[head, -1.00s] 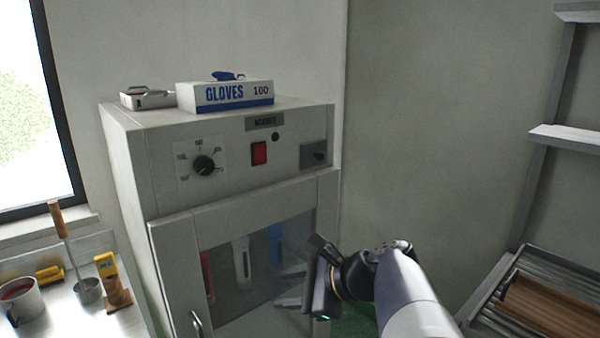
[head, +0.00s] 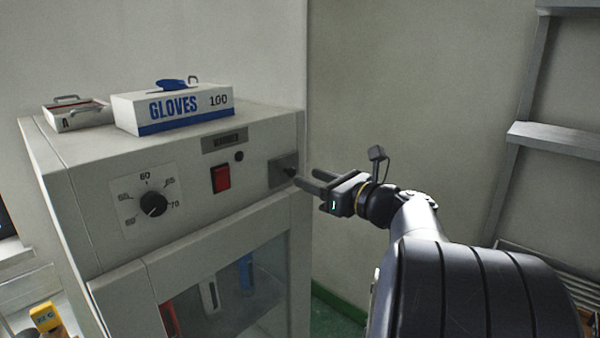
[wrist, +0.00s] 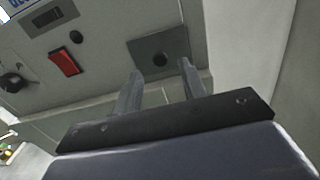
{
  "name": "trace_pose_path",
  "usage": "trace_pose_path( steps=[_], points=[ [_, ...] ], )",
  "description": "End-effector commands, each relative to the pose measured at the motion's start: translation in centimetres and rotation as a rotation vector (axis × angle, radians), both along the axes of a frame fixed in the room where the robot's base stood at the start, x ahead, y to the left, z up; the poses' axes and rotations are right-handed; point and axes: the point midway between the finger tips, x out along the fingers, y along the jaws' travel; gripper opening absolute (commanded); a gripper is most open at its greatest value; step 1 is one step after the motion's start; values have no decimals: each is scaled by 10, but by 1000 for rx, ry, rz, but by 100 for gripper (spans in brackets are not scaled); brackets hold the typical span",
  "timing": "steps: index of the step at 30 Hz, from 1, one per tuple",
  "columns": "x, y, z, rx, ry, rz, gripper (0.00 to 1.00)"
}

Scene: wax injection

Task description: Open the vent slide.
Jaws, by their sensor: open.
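The vent slide (head: 283,170) is a dark grey plate at the right end of the cabinet's front panel. In the wrist view the vent slide (wrist: 160,55) shows a dark round spot, which may be a knob or a hole. My gripper (head: 304,180) is open and empty, its two fingers pointing left at the plate. In the wrist view the fingers of my gripper (wrist: 160,82) reach up to the plate's lower edge, one on each side of the dark spot. I cannot tell whether they touch the plate.
The cabinet (head: 75,235) has a dial (head: 153,203) and a red switch (head: 221,178) left of the plate. A metal rack (head: 560,140) stands at the right. The wall space between is free.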

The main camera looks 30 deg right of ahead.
Motion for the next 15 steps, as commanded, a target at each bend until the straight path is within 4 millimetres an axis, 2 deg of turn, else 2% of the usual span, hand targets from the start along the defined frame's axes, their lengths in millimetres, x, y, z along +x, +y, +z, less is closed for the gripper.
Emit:
trace_pose_path(
  steps=[6,15],
  points=[
    [28,11,1,-1,0,2,40],
    [39,14,0,-1,1,0,40]
  ],
)
